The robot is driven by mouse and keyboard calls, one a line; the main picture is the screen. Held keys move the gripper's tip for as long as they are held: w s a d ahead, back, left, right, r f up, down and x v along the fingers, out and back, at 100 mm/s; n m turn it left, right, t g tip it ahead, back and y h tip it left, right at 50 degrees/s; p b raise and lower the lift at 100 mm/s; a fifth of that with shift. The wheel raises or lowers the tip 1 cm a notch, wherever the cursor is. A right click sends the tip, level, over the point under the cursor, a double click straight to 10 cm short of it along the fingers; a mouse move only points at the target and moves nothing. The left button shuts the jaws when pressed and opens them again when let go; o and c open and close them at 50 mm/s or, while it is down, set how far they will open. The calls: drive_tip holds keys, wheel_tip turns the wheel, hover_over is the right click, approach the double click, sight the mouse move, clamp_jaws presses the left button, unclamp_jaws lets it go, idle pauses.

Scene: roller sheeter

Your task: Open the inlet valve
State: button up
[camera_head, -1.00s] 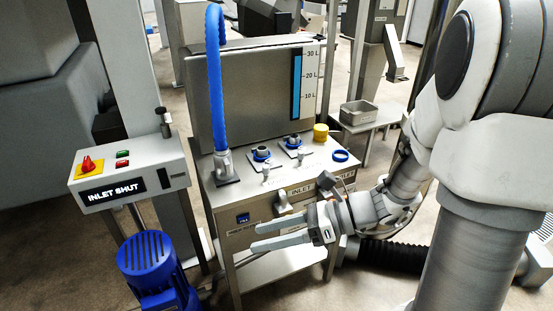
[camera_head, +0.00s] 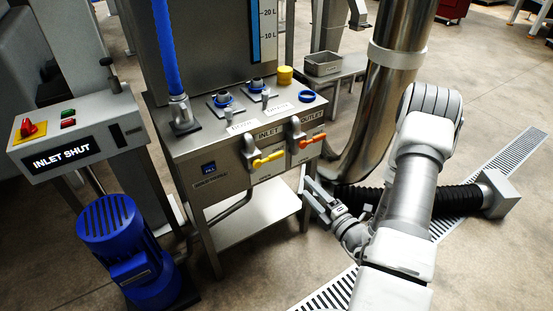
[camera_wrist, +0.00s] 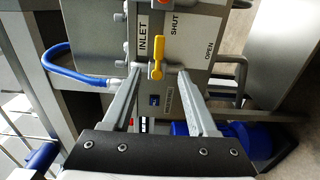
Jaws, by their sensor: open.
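The inlet valve has a yellow lever (camera_head: 268,159) on the front of the steel cabinet, under the INLET label. In the head view the lever points right. In the wrist view the yellow lever (camera_wrist: 159,50) points up, beside SHUT; OPEN is farther right. The display (camera_head: 64,160) reads INLET SHUT. My gripper (camera_head: 311,184) is open and empty, in front of the cabinet, below and right of the lever. In the wrist view the lever's lower end appears between the fingertips of my gripper (camera_wrist: 159,73), but the head view shows them apart from it.
The outlet valve's orange lever (camera_head: 312,140) is right of the inlet lever. A blue motor (camera_head: 125,247) stands at lower left. A black corrugated hose (camera_head: 450,201) runs behind my arm.

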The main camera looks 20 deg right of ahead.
sight(278, 157)
drive_tip(key=b+x, duration=0.3)
drive_tip(key=x, duration=1.4)
drive_tip(key=shift+a, duration=0.1)
clamp_jaws()
idle(0.7)
